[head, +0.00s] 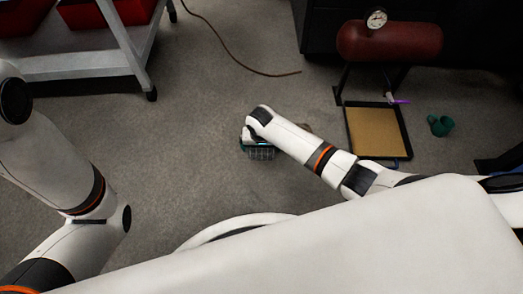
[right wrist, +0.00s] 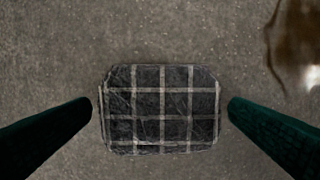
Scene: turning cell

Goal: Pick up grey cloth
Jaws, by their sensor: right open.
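The grey cloth (right wrist: 160,110) is a dark grey piece with a pale check pattern, lying flat on the floor. In the right wrist view it sits midway between the two green fingers of my right gripper (right wrist: 160,112), which is open, with one finger on either side. In the head view the cloth (head: 261,153) shows just below the right gripper (head: 258,147), partly hidden by the wrist. I cannot tell the height of the fingers above the floor. My left arm shows at the left of the head view, but its gripper is out of view.
A brown glossy thing (right wrist: 294,40) lies close by at the upper right of the wrist view. A black-rimmed tray (head: 407,145) and a green cup-like object (head: 440,125) are to the right. A red tank (head: 390,41) and a white cart (head: 128,45) stand farther back. Floor left of the cloth is clear.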

